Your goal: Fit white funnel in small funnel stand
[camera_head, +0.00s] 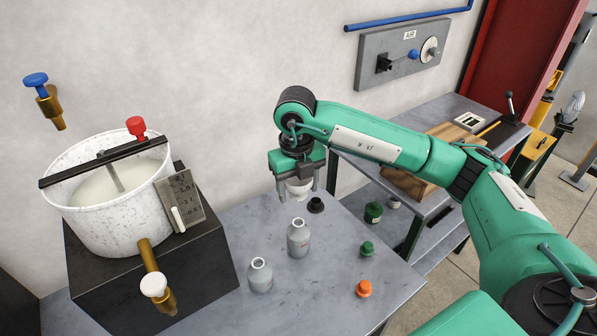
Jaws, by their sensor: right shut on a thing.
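My right gripper (298,190) reaches in from the right and points down over the far side of the grey table. It is shut on a white funnel (299,188), whose pale rounded body shows between the fingers; its lower end is hard to make out. A small black piece (316,205) stands on the table just right of and below the gripper. I cannot tell whether it is the small funnel stand. My left gripper is out of view.
Two grey bottles (298,238) (260,275) stand on the table (320,275) in front of the gripper. A green cap (367,249) and an orange cap (363,289) lie to the right. A white vat (115,215) on a black block fills the left.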

